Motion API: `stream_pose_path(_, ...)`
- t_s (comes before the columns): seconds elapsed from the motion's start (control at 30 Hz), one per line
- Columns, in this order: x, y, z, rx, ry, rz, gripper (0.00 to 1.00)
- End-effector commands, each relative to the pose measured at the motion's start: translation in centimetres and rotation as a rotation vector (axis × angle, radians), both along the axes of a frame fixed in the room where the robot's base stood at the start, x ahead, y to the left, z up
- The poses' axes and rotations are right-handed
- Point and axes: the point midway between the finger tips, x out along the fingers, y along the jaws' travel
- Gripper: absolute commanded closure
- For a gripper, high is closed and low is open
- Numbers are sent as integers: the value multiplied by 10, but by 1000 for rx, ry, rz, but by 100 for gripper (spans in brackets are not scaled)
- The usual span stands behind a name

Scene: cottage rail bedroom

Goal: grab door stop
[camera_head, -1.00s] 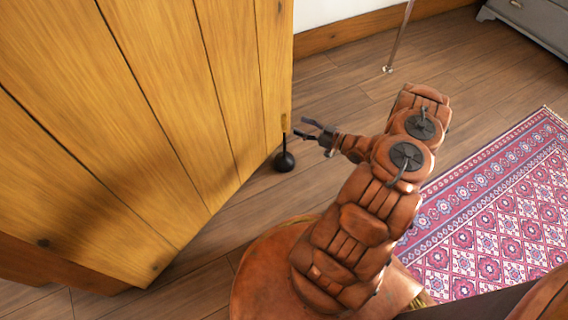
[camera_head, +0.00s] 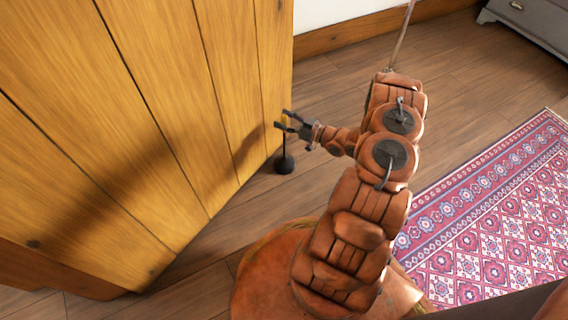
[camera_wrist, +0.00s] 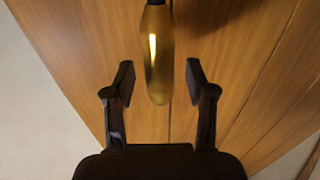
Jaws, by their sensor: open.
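The door stop (camera_head: 284,166) stands upright on the floor by the edge of the wooden door, with a rounded black base and a thin dark stem. In the wrist view a shiny brass-coloured part, seemingly the top of the door stop (camera_wrist: 158,60), shows between the fingers. My gripper (camera_head: 283,119) is beside the top of the stem, above the base. Its two fingers (camera_wrist: 160,83) are open, with a gap on each side of the brass part. The top is partly hidden by my fingers in the head view.
The wooden door (camera_head: 150,100) stands close on the left of my gripper. A patterned rug (camera_head: 490,220) lies at the right. Grey furniture (camera_head: 530,22) is at the top right. The plank floor (camera_head: 340,85) behind my arm is clear.

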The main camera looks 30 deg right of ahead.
Motion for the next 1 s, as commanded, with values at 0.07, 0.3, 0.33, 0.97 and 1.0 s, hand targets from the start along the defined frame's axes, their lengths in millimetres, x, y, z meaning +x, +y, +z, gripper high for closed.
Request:
stream_pose_path(0.07, 0, 0, 0, 0, 0, 0, 44)
stream_pose_path(0.3, 0, 0, 0, 1, 0, -1, 67)
stream_pose_path(0.33, 0, 0, 0, 1, 0, -1, 70)
stream_pose_path(0.97, -1, 0, 0, 1, 0, -1, 100)
stream_pose_path(1.0, -1, 0, 0, 1, 0, -1, 100)
